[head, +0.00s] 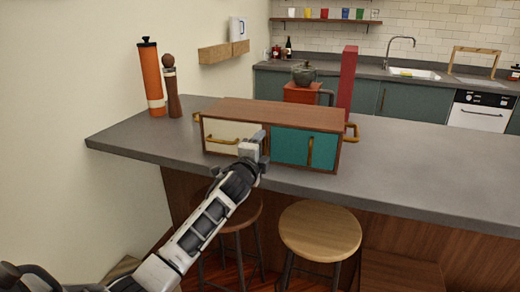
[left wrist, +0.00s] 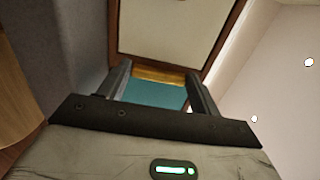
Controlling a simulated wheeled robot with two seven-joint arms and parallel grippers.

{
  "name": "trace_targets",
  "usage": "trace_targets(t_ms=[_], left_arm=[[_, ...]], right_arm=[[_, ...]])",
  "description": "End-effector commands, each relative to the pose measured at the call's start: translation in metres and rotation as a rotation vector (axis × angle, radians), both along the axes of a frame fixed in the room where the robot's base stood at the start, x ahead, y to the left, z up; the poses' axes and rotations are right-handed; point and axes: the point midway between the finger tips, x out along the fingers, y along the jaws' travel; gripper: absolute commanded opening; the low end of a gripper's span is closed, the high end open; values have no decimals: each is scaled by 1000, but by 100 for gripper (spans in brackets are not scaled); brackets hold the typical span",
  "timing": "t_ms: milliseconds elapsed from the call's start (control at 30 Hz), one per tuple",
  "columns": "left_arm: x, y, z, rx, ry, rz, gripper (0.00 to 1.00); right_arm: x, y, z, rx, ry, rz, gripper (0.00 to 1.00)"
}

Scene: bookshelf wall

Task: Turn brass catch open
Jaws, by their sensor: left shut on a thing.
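A wooden cabinet (head: 270,112) stands on the grey counter, with a cream door (head: 232,130) on the left and a teal door (head: 290,147) on the right. My left gripper (head: 256,147) is at the front of the cabinet, where the two doors meet. In the left wrist view its two fingers (left wrist: 158,88) are shut on the brass catch (left wrist: 160,76), a brass piece spanning between them. The teal door (left wrist: 155,95) shows below it and the cream door (left wrist: 170,25) above. In the head view my gripper hides the catch. My right gripper is not in view.
The cream door has a horizontal brass handle (head: 222,141), the teal door an upright one (head: 310,152). An orange mill (head: 151,78) and a brown mill (head: 172,92) stand left. A red block (head: 347,85) stands behind the cabinet. Stools (head: 320,230) stand below the counter. The counter's right is clear.

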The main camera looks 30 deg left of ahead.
Motion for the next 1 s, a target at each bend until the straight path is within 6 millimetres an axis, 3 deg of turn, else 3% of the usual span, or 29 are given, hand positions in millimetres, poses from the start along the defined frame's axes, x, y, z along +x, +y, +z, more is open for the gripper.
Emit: trace_targets(t_ms=[400, 433, 500, 833, 1000], left_arm=[[0, 0, -1, -14, -2, 1, 41], [0, 0, -1, -14, -2, 1, 72], [0, 0, -1, -13, -2, 1, 85], [-3, -1, -1, -9, -2, 0, 85], [-23, -6, -1, -7, -1, -1, 85]], right_arm=[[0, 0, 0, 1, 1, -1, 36], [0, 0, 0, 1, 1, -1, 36], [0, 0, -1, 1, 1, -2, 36], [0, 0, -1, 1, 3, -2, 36], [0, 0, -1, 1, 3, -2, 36]])
